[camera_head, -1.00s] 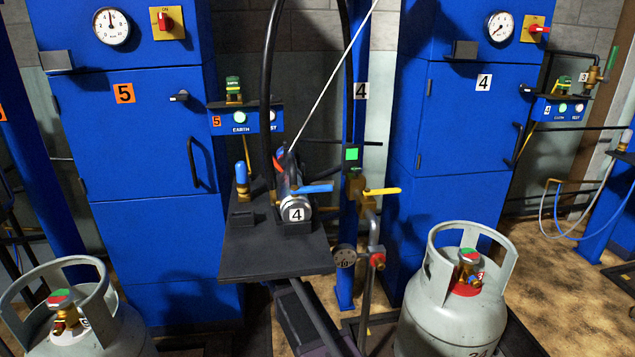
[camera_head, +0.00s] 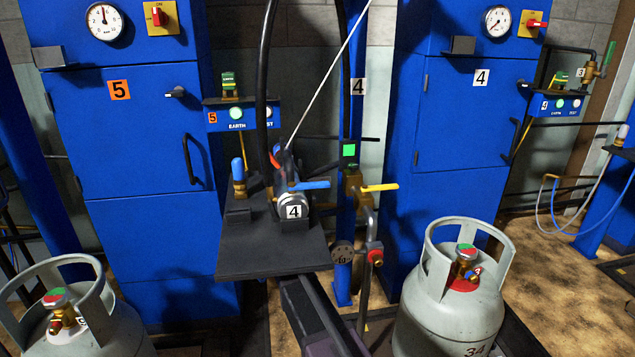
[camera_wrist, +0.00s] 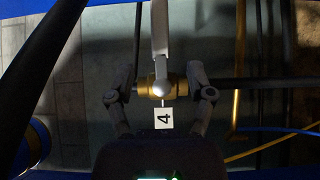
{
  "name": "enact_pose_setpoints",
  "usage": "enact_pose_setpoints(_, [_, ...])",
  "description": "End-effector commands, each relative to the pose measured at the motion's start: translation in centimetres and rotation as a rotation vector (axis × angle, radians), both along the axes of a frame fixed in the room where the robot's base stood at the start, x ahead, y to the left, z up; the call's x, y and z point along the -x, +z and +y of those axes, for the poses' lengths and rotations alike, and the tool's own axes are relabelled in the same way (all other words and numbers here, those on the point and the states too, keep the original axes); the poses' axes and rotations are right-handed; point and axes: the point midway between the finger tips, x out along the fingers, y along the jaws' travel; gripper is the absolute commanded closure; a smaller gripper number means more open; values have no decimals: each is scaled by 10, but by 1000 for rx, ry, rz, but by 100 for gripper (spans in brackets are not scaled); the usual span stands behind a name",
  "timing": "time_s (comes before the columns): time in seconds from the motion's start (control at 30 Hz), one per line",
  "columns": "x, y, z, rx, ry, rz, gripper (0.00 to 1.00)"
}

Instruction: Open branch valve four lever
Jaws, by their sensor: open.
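In the wrist view, a pale lever (camera_wrist: 158,35) runs from the top edge down to a rounded end in front of a brass valve body (camera_wrist: 153,89). A white label reading 4 (camera_wrist: 163,118), turned sideways, is just below. My gripper (camera_wrist: 163,75) is open, with one finger on each side of the lever and brass body; I cannot tell whether either finger touches. I cannot make out the gripper in the head view. The head view shows a yellow lever (camera_head: 380,187) and a blue lever (camera_head: 310,186) at the number 4 station.
Grey gas cylinders stand at the lower left (camera_head: 100,335) and lower right (camera_head: 450,320). Blue cabinets stand behind. A dark hose or bar (camera_wrist: 45,65) crosses the wrist view's left side.

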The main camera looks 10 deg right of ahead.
Motion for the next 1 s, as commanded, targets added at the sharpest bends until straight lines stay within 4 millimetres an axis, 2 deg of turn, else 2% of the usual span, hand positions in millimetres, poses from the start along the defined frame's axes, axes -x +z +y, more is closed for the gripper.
enact_pose_setpoints(0.2, [-27,0,-24,0,-1,0,31])
enact_pose_setpoints(0.53, [-59,0,-57,0,0,0,31])
enact_pose_setpoints(0.7, [-68,0,-65,0,1,0,31])
enact_pose_setpoints(1.0, [-71,0,-69,0,2,0,31])
